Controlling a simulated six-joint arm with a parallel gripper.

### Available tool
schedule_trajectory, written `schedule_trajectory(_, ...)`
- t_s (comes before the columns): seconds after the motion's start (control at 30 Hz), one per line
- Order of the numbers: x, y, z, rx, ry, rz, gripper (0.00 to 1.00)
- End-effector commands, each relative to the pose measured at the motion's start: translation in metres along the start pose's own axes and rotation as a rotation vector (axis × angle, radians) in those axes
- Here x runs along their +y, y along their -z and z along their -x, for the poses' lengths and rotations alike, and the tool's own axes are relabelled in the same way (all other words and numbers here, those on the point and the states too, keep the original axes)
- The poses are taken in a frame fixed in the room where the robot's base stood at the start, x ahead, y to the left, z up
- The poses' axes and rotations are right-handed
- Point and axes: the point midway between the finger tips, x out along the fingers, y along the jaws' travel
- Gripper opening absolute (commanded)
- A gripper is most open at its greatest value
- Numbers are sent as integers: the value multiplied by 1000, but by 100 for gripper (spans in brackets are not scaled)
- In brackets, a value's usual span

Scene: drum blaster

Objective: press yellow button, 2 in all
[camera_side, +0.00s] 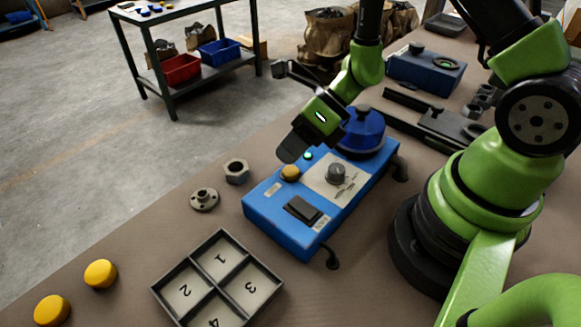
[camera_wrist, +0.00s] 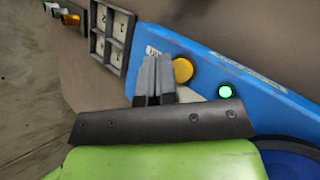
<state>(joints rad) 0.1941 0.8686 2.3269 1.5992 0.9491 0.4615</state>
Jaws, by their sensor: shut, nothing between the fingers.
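The blue control box (camera_side: 270,217) lies on the brown table; it also shows in the wrist view (camera_wrist: 265,98). Its round yellow button (camera_side: 290,173) is on the top face near the far left corner, and appears in the wrist view (camera_wrist: 183,70). A small green light (camera_side: 308,156) next to it is lit, also in the wrist view (camera_wrist: 225,91). My gripper (camera_side: 288,152) is shut and empty, its tips close above the button in the side view. In the wrist view the fingertips (camera_wrist: 155,62) show just left of the button. I cannot tell whether they touch it.
The box also carries a dark knob (camera_side: 336,173) and a black switch (camera_side: 303,210). A blue dome (camera_side: 362,130) stands behind it. A numbered tray (camera_side: 221,237), a hex nut (camera_side: 236,171), a flanged part (camera_side: 204,199) and two loose yellow discs (camera_side: 100,273) lie to the left.

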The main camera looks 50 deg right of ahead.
Motion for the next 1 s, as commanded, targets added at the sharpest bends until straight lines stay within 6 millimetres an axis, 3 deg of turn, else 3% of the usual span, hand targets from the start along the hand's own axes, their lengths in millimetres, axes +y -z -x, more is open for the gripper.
schedule_trajectory(1.0,-4,4,-6,0,0,-2,0)
